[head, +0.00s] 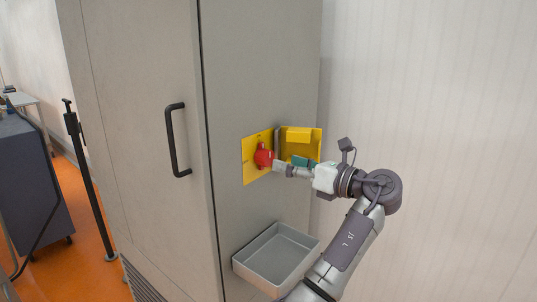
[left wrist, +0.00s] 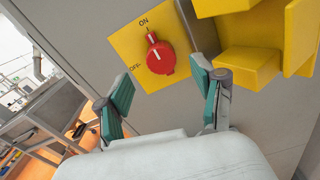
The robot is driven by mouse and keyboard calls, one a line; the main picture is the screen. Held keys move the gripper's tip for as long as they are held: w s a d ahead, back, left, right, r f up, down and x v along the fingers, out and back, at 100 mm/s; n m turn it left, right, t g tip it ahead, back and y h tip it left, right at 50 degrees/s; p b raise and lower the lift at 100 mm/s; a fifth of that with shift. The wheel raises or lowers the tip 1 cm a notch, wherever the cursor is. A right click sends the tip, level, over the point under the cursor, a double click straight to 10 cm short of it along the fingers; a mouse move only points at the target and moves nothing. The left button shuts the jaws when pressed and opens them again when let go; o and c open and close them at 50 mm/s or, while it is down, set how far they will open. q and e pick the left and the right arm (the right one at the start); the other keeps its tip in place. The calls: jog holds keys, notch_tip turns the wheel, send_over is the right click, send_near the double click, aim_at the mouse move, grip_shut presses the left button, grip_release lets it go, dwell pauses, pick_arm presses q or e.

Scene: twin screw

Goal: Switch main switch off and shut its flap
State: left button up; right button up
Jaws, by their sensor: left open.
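The red main switch (head: 263,158) sits on a yellow plate (head: 249,171) on the cabinet side. In the left wrist view the red knob (left wrist: 161,58) has its pointer toward the ON mark; the OFF mark is at its lower left. The yellow flap (head: 316,142) stands open to the right of the plate; part of it shows in the left wrist view (left wrist: 298,38). My left gripper (left wrist: 165,92) is open, its teal-padded fingers apart and nothing between them. It is close in front of the knob; contact cannot be told. My right gripper is not in view.
A grey tray (head: 241,263) is fixed low on the cabinet, below the switch. The cabinet door has a black handle (head: 172,142) at the left. A black post (head: 88,185) and a dark cart (head: 30,185) stand farther left. The wall at right is bare.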

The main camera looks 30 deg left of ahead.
aim_at(270, 158)
pick_arm(q)
jog(key=a, duration=0.4)
jog(key=shift+w+a+p, duration=0.2)
jog(key=shift+a+p, duration=0.2)
jog(key=shift+a, duration=0.75)
jog(key=c, duration=1.1)
jog(key=shift+c, duration=0.2)
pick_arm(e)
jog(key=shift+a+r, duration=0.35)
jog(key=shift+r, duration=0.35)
